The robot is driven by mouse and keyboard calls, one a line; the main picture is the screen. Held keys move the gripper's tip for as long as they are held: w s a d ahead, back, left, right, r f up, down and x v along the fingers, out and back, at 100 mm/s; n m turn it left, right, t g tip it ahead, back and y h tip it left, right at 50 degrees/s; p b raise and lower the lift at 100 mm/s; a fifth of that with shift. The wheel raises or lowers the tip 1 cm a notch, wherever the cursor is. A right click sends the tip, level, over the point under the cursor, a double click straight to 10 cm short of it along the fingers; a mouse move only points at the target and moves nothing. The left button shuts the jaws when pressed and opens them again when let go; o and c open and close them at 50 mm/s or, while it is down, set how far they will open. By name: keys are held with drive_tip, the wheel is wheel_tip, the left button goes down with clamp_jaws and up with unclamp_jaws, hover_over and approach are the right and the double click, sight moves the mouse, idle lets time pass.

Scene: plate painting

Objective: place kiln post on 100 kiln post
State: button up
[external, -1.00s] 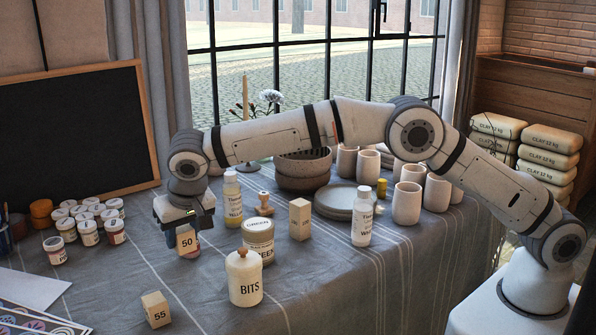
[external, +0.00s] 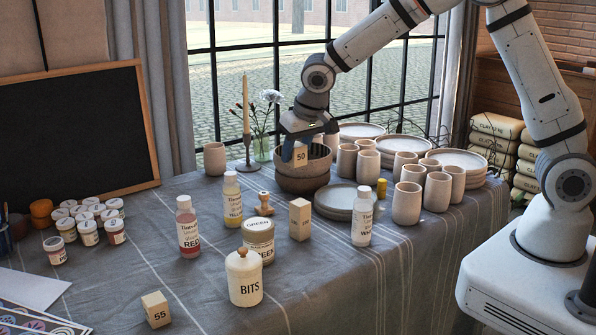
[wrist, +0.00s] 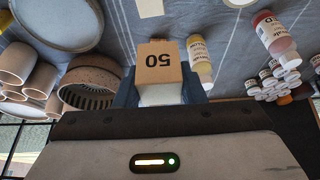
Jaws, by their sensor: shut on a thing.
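My gripper (external: 303,146) is shut on the small wooden kiln post marked 50 (external: 301,158). It holds the post in the air, in front of the dark bowls in the external view. In the wrist view the post (wrist: 160,56) sits between the fingers (wrist: 160,88), its number upside down. A taller wooden kiln post (external: 300,219) stands upright on the table, lower and nearer the external camera, its number too small to read surely. In the wrist view its pale top (wrist: 150,8) shows at the upper edge. A kiln post marked 55 (external: 156,309) stands at the front left.
A red bottle (external: 188,227) and a BITS jar (external: 244,277) stand further left. The front right cloth is clear.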

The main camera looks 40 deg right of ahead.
sight(296, 200)
drive_tip(key=shift+s+d, duration=0.15)
drive_tip(key=shift+d, duration=0.3)
wheel_tip(296, 200, down, 10)
drive_tip(key=shift+r, duration=0.1)
drive_tip(key=shift+f, duration=0.2)
drive_tip(key=o, duration=1.1)
drive_tip(key=shift+c, duration=0.2)
drive_tip(key=shift+r, duration=0.15)
drive_tip(key=shift+r+p, duration=0.2)
drive_tip(key=shift+p, duration=0.2)
drive_tip(key=b+v, duration=0.1)
drive_tip(key=v, duration=1.1)
